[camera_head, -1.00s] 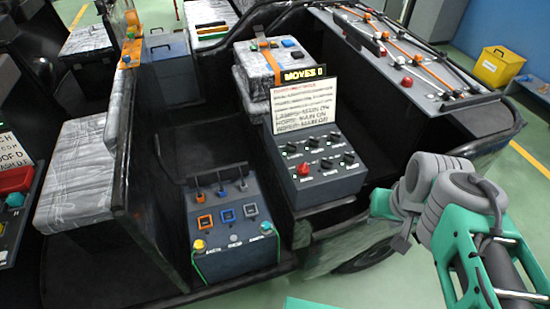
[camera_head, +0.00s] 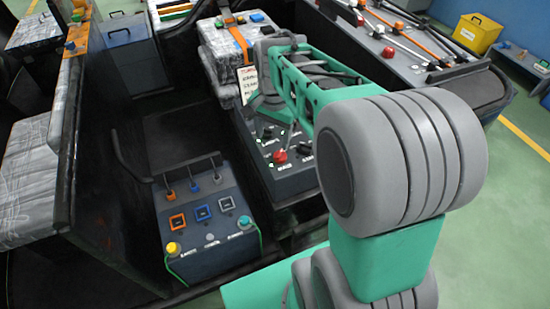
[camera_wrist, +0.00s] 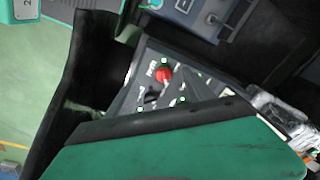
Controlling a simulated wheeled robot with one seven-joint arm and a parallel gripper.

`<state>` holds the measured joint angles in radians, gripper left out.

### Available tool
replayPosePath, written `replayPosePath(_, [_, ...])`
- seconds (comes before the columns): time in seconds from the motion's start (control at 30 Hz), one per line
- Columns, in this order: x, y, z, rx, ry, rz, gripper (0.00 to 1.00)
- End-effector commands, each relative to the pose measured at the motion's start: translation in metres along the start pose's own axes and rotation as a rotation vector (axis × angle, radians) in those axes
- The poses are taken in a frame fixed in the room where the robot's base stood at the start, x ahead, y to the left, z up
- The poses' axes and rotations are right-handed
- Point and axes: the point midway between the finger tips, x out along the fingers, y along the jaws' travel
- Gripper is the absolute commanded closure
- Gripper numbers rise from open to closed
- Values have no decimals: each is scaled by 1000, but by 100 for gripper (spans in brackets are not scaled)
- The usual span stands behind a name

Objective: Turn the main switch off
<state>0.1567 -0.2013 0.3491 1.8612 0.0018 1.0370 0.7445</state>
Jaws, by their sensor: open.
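The dark switch box (camera_head: 300,182) has a red knob (camera_head: 280,156) and black knobs, one of them a black knob (camera_head: 268,131) near its left edge. My arm hides much of its right side and part of the white sign (camera_head: 248,85) behind it. I cannot read which knob is the main switch. The wrist view also shows the red knob (camera_wrist: 163,73), with small green spots around it. My arm reaches over the box from the right. I cannot make out my gripper's fingers in either view, nor any contact with a knob.
A second box (camera_head: 225,250) with coloured buttons and small levers stands to the left. A wrapped white bundle (camera_head: 220,45) lies behind the sign. A dark rack of rods (camera_head: 400,50) is at the back right. Green floor (camera_head: 510,220) is clear at the right.

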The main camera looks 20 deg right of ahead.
Motion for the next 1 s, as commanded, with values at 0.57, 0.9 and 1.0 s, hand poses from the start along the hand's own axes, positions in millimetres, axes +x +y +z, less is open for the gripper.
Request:
replayPosePath(0.57, [128,2,-55,477,-58,84,39])
replayPosePath(0.9, [149,2,-54,476,-54,80,39])
replayPosePath(1.0, [148,2,-54,476,-54,80,40])
